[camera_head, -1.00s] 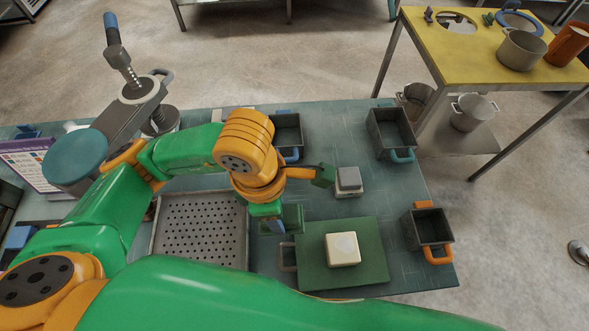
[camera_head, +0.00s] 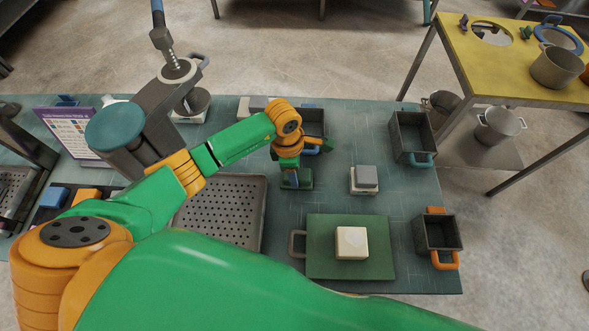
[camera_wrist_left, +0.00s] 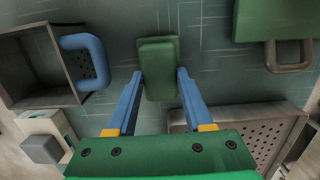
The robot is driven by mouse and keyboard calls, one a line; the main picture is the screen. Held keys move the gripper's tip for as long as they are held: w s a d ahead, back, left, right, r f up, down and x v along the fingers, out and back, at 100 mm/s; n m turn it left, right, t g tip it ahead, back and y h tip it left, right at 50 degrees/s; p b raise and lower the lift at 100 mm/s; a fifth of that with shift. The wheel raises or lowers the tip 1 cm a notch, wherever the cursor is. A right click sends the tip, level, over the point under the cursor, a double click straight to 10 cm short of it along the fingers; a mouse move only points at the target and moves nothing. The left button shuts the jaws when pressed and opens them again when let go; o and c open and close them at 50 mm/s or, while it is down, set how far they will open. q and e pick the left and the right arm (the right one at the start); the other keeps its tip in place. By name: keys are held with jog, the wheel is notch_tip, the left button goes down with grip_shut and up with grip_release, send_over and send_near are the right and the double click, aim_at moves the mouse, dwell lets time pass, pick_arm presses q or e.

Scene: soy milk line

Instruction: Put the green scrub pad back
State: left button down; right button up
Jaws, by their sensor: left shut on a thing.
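The green scrub pad (camera_wrist_left: 158,66) is a small dark green block between the blue fingers of my left gripper (camera_wrist_left: 158,76) in the left wrist view. The gripper is shut on it. My right gripper is not in view.
A blue-handled pan (camera_head: 314,122) is just behind the gripper. A grey block on a white base (camera_head: 366,180) is to its right. A perforated tray (camera_head: 262,215) is left, and a green board (camera_head: 320,262) with a pale block (camera_head: 351,243) is in front. Teal-handled (camera_head: 404,148) and orange-handled (camera_head: 435,247) pans stand right.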

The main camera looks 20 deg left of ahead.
pick_arm(q)
jog(key=shift+f+b, duration=0.3)
jog(key=shift+c, duration=1.5)
grip_release()
jog(key=shift+r, duration=0.15)
notch_tip(320, 180, up, 12)
jog(key=a, duration=0.1)
jog(key=shift+s+r, duration=0.15)
jog(key=shift+s+a, duration=0.1)
